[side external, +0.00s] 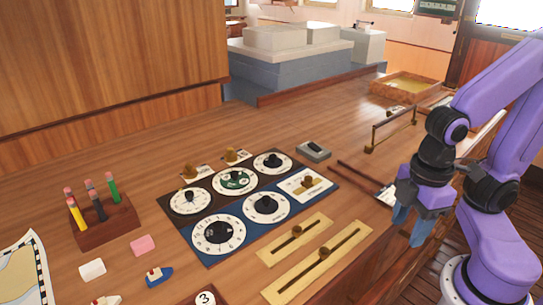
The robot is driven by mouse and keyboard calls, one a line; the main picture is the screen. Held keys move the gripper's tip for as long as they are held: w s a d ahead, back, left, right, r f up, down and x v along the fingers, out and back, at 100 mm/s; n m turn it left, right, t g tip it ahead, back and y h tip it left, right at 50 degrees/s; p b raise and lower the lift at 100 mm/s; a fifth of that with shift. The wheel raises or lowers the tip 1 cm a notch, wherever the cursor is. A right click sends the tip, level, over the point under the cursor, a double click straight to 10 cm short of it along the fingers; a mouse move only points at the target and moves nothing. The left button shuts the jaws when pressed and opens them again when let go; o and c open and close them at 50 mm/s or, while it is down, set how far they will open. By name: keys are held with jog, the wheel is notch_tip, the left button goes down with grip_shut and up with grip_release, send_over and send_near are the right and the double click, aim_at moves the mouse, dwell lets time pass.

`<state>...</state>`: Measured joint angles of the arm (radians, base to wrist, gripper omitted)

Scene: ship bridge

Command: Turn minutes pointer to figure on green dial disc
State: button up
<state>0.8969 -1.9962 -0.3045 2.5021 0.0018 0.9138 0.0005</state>
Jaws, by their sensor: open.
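The green dial disc (233,181) is the centre of a round white dial in the middle of the back row of a dial panel. A dark pointer knob sits on it; its exact heading and the dial's figures are too small to read. White dials with black knobs stand left (191,201) and right (272,163) of it. In front are a large numbered dial (218,235) and another white dial (266,208). My gripper (410,228) is at the right, near the table edge, pointing down with blue fingers apart and empty, well away from the green disc.
Brass slider plates (315,262) lie in front of the panel. A grey switch box (314,151), a dark rod (357,174) and a raised rail (393,127) lie between or behind.

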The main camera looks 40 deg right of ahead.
dwell(0.3)
jog(key=w+a+r+m, duration=0.2)
jog(key=w+a+r, duration=0.1)
jog(key=w, duration=0.4)
jog(key=w+a+r+m, duration=0.2)
jog(key=w+a, duration=0.2)
jog(key=w, duration=0.2)
jog(key=w+r+m, duration=0.3)
jog(key=w, duration=0.9)
jog(key=r+m, duration=0.2)
jog(key=m, duration=0.6)
send_over(273, 155)
notch_tip(273, 155, down, 17)
jog(key=shift+f, duration=0.2)
jog(key=shift+c, duration=0.4)
grip_shut()
